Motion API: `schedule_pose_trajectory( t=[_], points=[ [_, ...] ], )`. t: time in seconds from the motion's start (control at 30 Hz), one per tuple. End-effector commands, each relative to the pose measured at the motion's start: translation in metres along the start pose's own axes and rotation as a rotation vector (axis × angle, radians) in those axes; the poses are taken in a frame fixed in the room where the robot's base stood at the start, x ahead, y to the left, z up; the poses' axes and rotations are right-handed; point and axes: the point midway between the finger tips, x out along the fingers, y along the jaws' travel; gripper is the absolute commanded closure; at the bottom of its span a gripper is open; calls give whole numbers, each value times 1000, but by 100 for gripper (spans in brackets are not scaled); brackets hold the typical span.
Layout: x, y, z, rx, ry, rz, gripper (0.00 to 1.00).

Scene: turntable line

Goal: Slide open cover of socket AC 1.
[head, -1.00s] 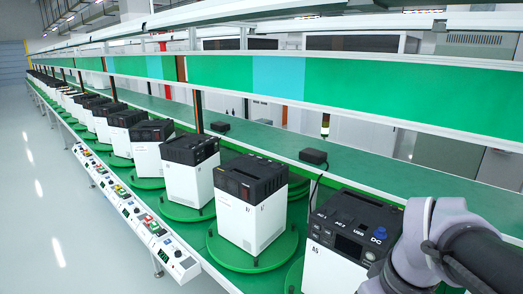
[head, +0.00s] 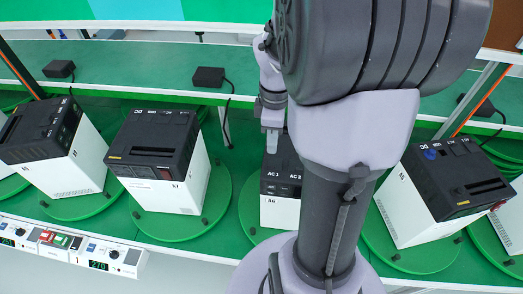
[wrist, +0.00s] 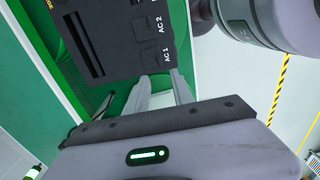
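The power station labelled A6 (head: 280,212), a white box with a black top, stands on a green turntable at the centre of the head view, partly hidden behind my arm. In the wrist view its black panel (wrist: 122,62) carries the square AC 1 cover (wrist: 150,57), with the AC 2 cover (wrist: 140,26) beside it. Both covers look closed. My gripper (wrist: 160,76) has its two pale fingers a little apart, with nothing between them. Their tips are close to the panel edge by AC 1; contact cannot be told. In the head view my gripper (head: 272,148) points down at the station's top.
Other power stations stand on turntables to the left (head: 165,160) and right (head: 445,190). A green shelf (head: 130,65) with small black adapters (head: 208,76) runs behind. A control box (head: 70,245) lines the front edge at left.

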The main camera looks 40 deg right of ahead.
Motion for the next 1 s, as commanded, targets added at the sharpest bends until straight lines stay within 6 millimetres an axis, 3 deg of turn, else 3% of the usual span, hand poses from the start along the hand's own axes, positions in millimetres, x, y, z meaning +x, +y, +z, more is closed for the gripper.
schedule_pose_trajectory(
  t=[0.03,0.2,0.4,0.8,0.93,1.0],
  points=[
    [17,-1,0,0,-1,-5,71],
    [65,-1,0,1,-1,-3,71],
    [95,0,0,1,0,0,71],
    [103,0,0,1,1,2,71],
    [103,0,0,1,1,2,96],
    [103,0,0,1,1,2,100]
  ],
)
